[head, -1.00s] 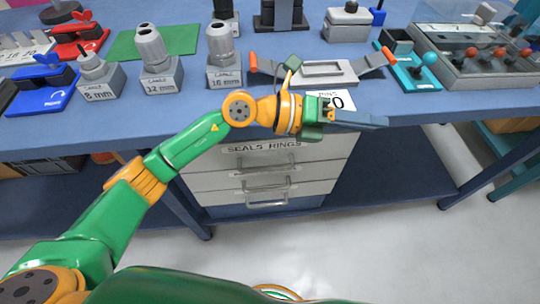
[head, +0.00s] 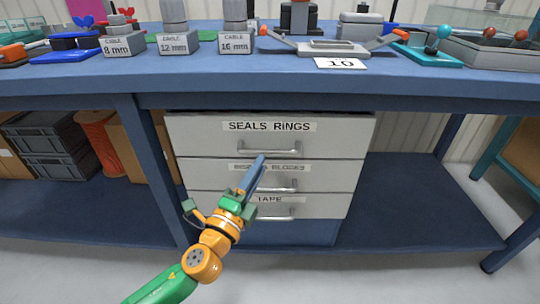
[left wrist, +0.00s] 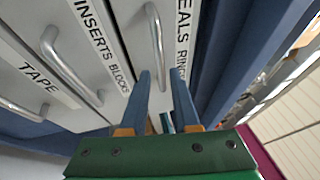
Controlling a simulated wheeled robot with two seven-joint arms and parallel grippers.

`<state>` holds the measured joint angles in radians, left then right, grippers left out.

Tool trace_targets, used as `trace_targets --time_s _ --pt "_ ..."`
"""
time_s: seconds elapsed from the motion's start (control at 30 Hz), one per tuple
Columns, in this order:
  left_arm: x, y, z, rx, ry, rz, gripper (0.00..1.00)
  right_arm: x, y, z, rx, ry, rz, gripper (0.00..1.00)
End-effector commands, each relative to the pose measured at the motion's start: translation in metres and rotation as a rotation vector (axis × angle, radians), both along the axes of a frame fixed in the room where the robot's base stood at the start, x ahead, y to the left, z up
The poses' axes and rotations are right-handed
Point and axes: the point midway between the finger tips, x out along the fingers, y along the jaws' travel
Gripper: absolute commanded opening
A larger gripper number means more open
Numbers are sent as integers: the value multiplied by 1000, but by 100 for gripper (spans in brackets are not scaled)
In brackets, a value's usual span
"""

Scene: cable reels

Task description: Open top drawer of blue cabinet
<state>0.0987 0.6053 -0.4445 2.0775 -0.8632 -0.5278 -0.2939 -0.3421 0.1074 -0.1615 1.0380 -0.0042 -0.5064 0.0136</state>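The cabinet under the bench has pale grey drawer fronts and a blue base (head: 290,232). The top drawer (head: 345,133), labelled "SEALS RINGS", is flush and looks shut. Its silver bar handle (head: 285,151) also shows in the left wrist view (left wrist: 156,40). My left gripper (head: 259,162) is in front of the drawers, pointing up at the top handle. In the left wrist view its blue fingers (left wrist: 161,76) are apart and empty, with the handle just beyond and roughly between their tips. Whether they touch it I cannot tell. My right gripper is out of view.
Below are the "INSERTS BLOCKS" drawer (head: 330,177) and the "TAPE" drawer (head: 320,206), each with a handle. The blue bench top (head: 420,85) overhangs the cabinet. Dark crates (head: 55,140) and an orange reel (head: 100,140) are on the lower shelf at left.

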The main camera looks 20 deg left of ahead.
Motion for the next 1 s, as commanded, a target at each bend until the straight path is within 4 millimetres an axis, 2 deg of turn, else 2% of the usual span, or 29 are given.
trace_targets --time_s 0.1,0.3,0.57,0.6,0.7,1.0 --pt "29 -4 7 -1 -4 0 30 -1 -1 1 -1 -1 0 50" --pt "56 -7 10 -1 -2 -1 30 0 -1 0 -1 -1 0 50" --pt "59 -8 11 -1 0 -2 30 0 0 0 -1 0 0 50" --pt "59 -8 11 -1 0 -2 27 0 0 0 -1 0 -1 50" --pt "59 -8 11 -1 -1 -2 0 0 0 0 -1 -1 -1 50" --pt "59 -8 10 -1 0 -2 0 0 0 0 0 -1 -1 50"
